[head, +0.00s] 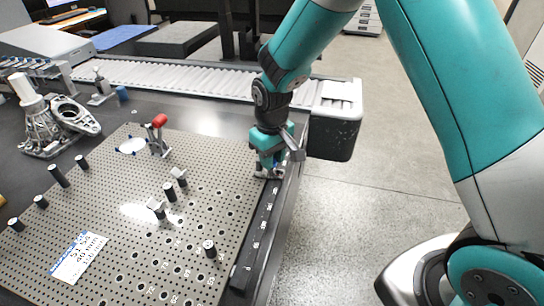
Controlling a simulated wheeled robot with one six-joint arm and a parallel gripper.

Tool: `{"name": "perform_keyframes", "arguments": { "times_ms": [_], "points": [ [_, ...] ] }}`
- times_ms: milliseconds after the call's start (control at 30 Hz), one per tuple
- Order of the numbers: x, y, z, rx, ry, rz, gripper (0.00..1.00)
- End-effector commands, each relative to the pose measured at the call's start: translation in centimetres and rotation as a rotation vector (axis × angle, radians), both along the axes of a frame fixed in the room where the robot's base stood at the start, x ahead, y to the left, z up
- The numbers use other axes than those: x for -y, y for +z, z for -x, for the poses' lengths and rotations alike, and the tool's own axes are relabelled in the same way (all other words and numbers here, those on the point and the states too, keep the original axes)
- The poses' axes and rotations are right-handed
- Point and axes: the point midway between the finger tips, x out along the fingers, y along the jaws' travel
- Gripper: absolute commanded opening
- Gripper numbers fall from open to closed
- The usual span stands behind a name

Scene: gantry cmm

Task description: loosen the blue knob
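My gripper (268,174) points down at the right edge of the perforated fixture plate (110,210). A small patch of dark blue (279,162) shows between its fingers; this may be the blue knob, but the fingers and wrist hide most of it. I cannot tell whether the fingers are shut on it or only around it. Another small blue cylinder (122,93) stands far off at the back left, beside a grey fixture, well away from my gripper.
A red-tipped toggle clamp (159,121) and several black posts stand on the plate. Metal castings (45,120) sit at the left. A ribbed cover (170,78) runs along the back. A dark box (335,130) is just right of my wrist. Open floor lies right.

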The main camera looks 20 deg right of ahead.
Motion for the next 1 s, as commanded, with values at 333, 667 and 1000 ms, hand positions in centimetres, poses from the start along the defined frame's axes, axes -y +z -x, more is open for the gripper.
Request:
{"name": "perform_keyframes", "arguments": {
  "times_ms": [333, 667, 1000],
  "points": [
    [0.03, 0.16, -0.03, 0.000, 0.081, 0.001, 0.03],
    [0.02, 0.21, -0.03, -0.001, 0.303, 0.001, 0.03],
    [0.01, 0.15, -0.06, 0.001, 0.477, 0.000, 0.03]
  ]
}}
